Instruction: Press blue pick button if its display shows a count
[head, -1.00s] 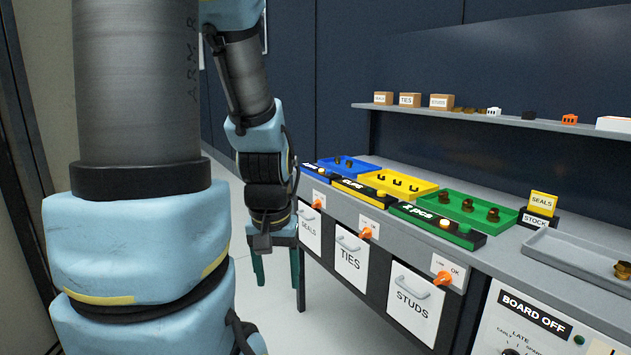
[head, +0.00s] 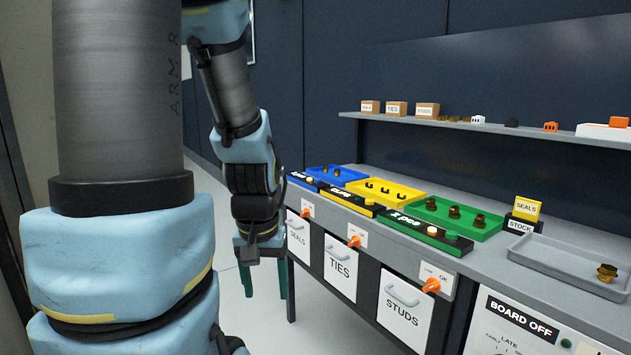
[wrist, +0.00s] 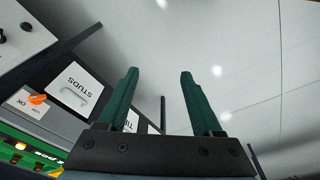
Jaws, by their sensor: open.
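The blue tray (head: 337,173) is the farthest of three trays on the bench. A dark display strip (head: 301,177) runs along its front edge. It carries small pale characters, too small to read surely. The blue pick button is too small to make out clearly. My gripper (head: 264,282) hangs in front of the bench, below the bench top and apart from the blue display. In the wrist view my gripper (wrist: 160,75) shows two green fingers spread apart with nothing between them, over the floor.
Yellow (head: 384,190) and green (head: 463,219) trays stand nearer, with their own display strips. Below are drawers labelled SEALS (head: 298,238), TIES (head: 340,267) and STUDS (head: 403,304), with orange knobs. A shelf (head: 480,127) runs behind. Floor left of the bench is open.

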